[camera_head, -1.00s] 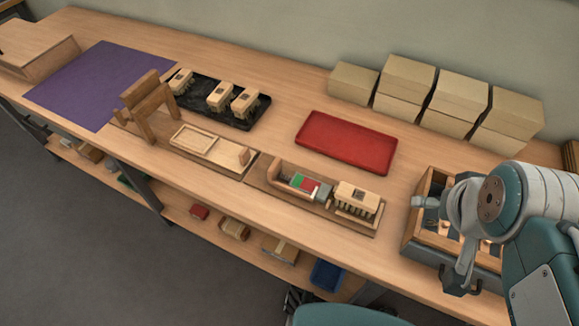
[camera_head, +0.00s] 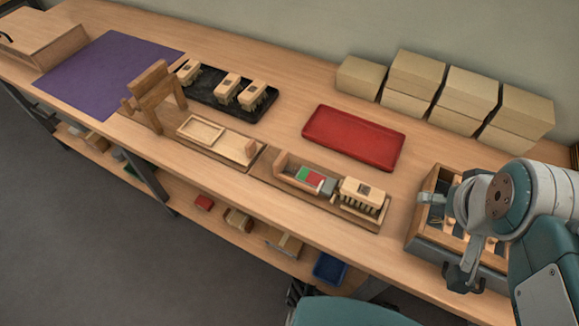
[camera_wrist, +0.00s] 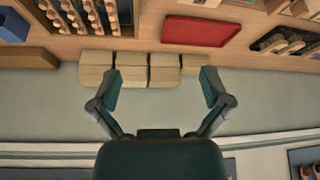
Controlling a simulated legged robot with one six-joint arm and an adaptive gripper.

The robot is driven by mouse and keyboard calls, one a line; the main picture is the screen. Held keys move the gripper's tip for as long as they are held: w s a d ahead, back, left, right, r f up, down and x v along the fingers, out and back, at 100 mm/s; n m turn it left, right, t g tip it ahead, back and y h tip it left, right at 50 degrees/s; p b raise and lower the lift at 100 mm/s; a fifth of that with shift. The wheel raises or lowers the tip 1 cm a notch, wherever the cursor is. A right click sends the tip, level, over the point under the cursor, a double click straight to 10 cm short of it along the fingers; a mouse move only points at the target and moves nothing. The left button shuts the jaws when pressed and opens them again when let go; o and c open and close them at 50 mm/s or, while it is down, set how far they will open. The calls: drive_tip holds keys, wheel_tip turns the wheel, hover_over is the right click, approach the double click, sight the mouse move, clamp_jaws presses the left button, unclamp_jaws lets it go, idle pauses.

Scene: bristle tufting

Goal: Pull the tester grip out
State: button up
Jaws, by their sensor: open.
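A tester with a green and red face (camera_head: 310,178) lies in a wooden cradle on the bench in the head view. A grey block (camera_head: 328,187) sits at its right end, against a bristled wooden block (camera_head: 361,190). I cannot tell for sure which part is the grip; the grey block may be it. My gripper (camera_wrist: 160,78) is open and empty in the wrist view, its two fingers apart before the back wall and boxes. It is well away from the tester. In the head view my arm is at the right, over the peg box.
The wooden peg box (camera_head: 432,178) stands under my arm. A red tray (camera_head: 352,137) lies behind the tester. Pale boxes (camera_head: 443,86) line the wall. A black tray (camera_head: 212,103) holds several brush blocks. A wooden frame (camera_head: 152,97) and a purple mat (camera_head: 108,72) are left.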

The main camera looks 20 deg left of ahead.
drive_tip(key=n+g, duration=0.6)
drive_tip(key=n, duration=1)
hover_over(280, 156)
wheel_tip(280, 156, down, 16)
drive_tip(key=shift+d+f, duration=0.1)
drive_tip(key=shift+d, duration=0.05)
drive_tip(key=shift+a+f, duration=0.15)
drive_tip(key=shift+a, duration=0.05)
wheel_tip(280, 156, down, 11)
drive_tip(key=shift+d+r, duration=0.1)
drive_tip(key=shift+r, duration=0.05)
drive_tip(key=c, duration=1)
